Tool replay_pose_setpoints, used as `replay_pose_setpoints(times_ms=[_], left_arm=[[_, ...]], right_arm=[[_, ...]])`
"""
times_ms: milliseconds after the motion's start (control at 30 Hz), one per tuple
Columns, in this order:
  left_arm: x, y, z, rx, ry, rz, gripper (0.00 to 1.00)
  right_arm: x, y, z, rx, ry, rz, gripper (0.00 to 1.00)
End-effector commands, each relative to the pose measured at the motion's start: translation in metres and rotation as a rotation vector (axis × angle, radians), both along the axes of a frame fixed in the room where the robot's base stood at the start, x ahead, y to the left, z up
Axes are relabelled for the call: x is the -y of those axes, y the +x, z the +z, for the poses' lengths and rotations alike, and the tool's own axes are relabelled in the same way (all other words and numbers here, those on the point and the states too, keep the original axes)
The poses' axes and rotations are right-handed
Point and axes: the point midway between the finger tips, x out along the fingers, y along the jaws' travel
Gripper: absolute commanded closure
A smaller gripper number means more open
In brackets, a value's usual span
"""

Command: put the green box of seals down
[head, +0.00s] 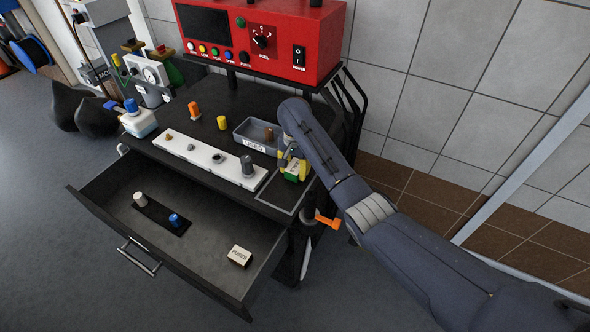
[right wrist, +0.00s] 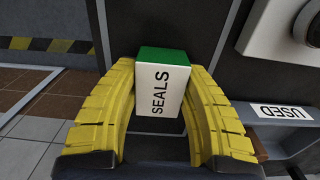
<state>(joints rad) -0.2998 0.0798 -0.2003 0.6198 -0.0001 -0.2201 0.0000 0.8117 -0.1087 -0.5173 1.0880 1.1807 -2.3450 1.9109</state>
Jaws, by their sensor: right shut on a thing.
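The green box of seals (right wrist: 162,88) has a white face marked SEALS and a green top. It sits between the two yellow fingers of my right gripper (right wrist: 163,95) in the right wrist view. The fingers are shut on its sides. In the head view, my right gripper (head: 291,160) and the box (head: 295,171) are over the right part of the black cart top (head: 225,105), just right of the grey USED tray (head: 250,140). I cannot tell whether the box touches the cart top. My left gripper is not in view.
A white strip with holes (head: 200,155) holds a grey plug (head: 247,166). Orange (head: 194,110) and yellow (head: 222,122) pieces stand behind it. The red machine (head: 262,45) is at the back. The open drawer (head: 190,235) below holds a FUSES box (head: 239,256). An orange lever (head: 327,220) juts out right.

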Motion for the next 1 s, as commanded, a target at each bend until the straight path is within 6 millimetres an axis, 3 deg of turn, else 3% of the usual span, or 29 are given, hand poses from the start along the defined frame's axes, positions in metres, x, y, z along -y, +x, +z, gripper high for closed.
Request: replay_pose_setpoints(times_ms=[167,200,367,767,1000], left_arm=[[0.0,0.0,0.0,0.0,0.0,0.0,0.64],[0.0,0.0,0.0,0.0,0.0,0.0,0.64],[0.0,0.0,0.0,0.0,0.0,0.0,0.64],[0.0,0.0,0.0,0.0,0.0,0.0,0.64],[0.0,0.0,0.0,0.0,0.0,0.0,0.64]], right_arm=[[0.0,0.0,-0.003,0.0,-0.001,0.0,0.87],[0.0,0.0,-0.004,0.0,-0.001,-0.001,0.56],[0.0,0.0,-0.004,0.0,-0.001,0.0,0.37],[-0.001,0.0,0.004,0.001,0.002,0.0,0.37],[-0.002,0.0,0.035,0.001,0.004,0.001,0.37]])
